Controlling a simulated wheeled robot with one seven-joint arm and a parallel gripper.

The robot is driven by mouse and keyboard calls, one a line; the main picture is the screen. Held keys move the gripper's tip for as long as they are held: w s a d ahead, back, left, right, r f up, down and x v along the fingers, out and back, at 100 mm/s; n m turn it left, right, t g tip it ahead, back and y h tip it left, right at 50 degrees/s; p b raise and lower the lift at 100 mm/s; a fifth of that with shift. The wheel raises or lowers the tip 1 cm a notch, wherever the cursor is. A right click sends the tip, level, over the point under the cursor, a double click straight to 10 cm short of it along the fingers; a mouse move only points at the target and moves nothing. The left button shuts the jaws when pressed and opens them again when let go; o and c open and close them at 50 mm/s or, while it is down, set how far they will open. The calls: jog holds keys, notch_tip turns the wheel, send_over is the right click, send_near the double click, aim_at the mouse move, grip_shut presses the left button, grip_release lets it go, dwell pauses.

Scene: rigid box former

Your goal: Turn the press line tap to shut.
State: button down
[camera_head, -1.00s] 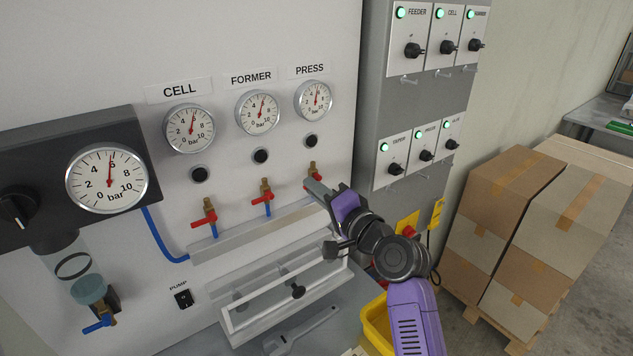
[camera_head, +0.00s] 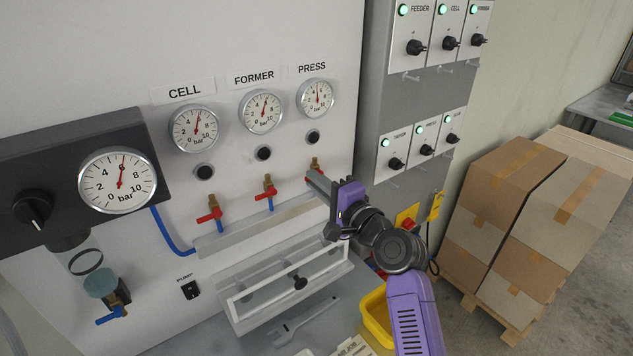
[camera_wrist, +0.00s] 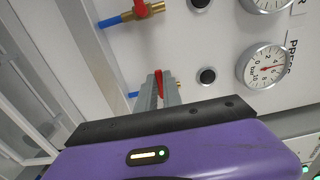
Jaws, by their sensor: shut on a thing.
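The press line tap is the rightmost of three brass taps on the white panel, under the PRESS gauge (camera_head: 315,98). Its brass body (camera_head: 315,163) shows just above my gripper (camera_head: 312,178), which hides most of the handle in the head view. In the wrist view the tap's red handle (camera_wrist: 159,84) stands between the fingers of my gripper (camera_wrist: 160,90), which are shut on it. The PRESS gauge needle points up, near the middle of its scale; the gauge also shows in the wrist view (camera_wrist: 266,67).
The former tap (camera_head: 270,192) and cell tap (camera_head: 211,213) stand to the left, red handles crosswise. A clear-fronted box (camera_head: 285,290) sits below. A grey switch cabinet (camera_head: 372,100) rises close on the right. A yellow bin (camera_head: 375,320) stands below my arm.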

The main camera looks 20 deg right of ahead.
jog(key=shift+d, duration=0.15)
jog(key=c, duration=1.5)
grip_release()
jog(key=shift+s, duration=0.1)
jog(key=b+v, duration=0.2)
jog(key=v, duration=0.5)
jog(key=shift+s, duration=0.25)
jog(key=shift+d+r, duration=0.1)
